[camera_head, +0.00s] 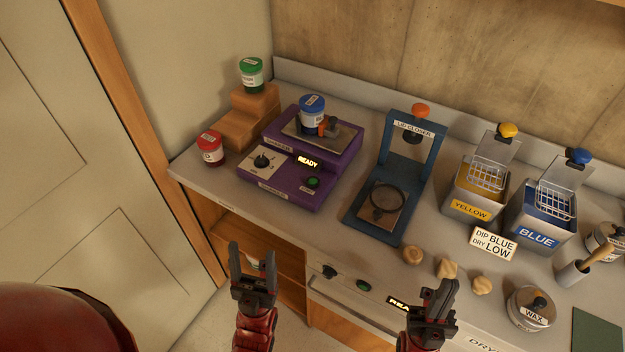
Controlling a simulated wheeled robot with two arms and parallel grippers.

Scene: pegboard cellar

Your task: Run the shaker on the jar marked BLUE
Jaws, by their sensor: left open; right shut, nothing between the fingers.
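The blue-lidded jar (312,113) stands on the plate of the purple shaker (280,196), beside an orange clamp piece (329,126). Whether the clamp grips the jar I cannot tell. The shaker's front has a black knob (262,161) on a pale dial, a lit display reading READY (307,162) and a green button (313,182). My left gripper (252,263) is open and empty, in front of the bench below the shaker. My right gripper (436,300) is shut and empty, near the bench's front edge at the right.
A green-lidded jar (252,76) stands on wooden steps (236,128); a red-lidded jar (210,148) stands in front. A blue lid closer (362,235) is right of the shaker. Yellow (470,207) and blue (535,238) dip tanks stand further right. Several stoppers (447,268) lie near the edge.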

